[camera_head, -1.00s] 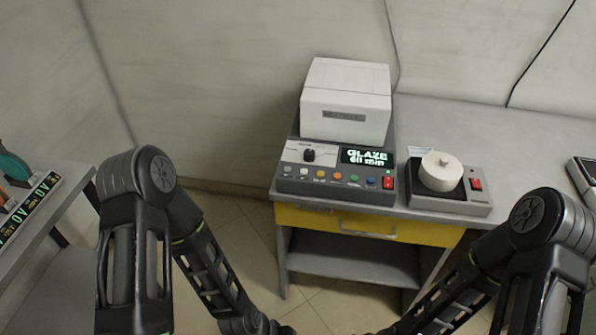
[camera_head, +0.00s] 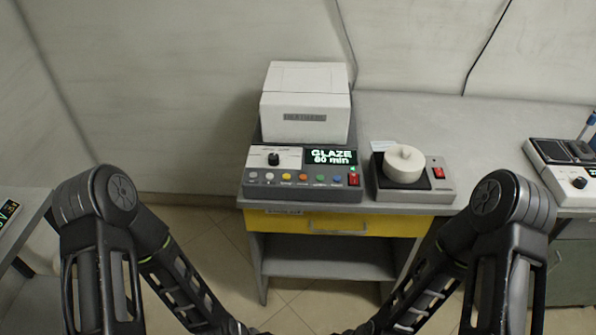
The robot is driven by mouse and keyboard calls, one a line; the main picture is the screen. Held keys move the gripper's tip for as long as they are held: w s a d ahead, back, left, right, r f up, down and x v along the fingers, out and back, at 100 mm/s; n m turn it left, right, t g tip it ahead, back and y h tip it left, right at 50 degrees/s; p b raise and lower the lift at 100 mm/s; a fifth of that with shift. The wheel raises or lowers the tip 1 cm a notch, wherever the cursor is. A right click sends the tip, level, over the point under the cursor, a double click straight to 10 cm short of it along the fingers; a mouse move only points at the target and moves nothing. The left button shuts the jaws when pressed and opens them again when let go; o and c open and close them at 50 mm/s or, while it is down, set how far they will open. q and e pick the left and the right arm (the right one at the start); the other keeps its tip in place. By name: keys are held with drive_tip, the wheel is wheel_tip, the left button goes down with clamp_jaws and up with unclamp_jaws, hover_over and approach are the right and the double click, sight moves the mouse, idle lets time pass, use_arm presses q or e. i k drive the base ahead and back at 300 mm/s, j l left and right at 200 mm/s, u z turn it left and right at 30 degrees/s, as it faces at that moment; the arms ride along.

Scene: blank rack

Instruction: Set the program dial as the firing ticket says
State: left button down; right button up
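The program dial (camera_head: 274,159) is a small black knob on the pale upper left part of a grey control panel (camera_head: 300,193). Its pointer is too small to read. The display (camera_head: 331,157) beside it shows "GLAZE 60 min" in white-green letters. The panel belongs to a white box-shaped kiln (camera_head: 305,105) on the bench. No ticket can be read; a small pale paper (camera_head: 383,146) lies behind the neighbouring device. My two arms reach down at the lower left and lower right, but both grippers are out of the picture.
Colored buttons (camera_head: 286,177) and a red switch (camera_head: 353,179) share the panel. To its right stands a device with a white round lidded piece (camera_head: 404,160) and a red switch. Another device (camera_head: 566,165) stands at far right. A yellow drawer (camera_head: 335,223) sits below the bench top (camera_head: 480,130).

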sight(273, 158)
drive_tip(key=i+l+z, duration=0.1)
drive_tip(key=z, duration=0.2)
drive_tip(key=i+z, duration=0.25)
drive_tip(key=k+l+z, duration=0.15)
drive_tip(key=k, duration=0.2)
drive_tip(key=i, duration=0.5)
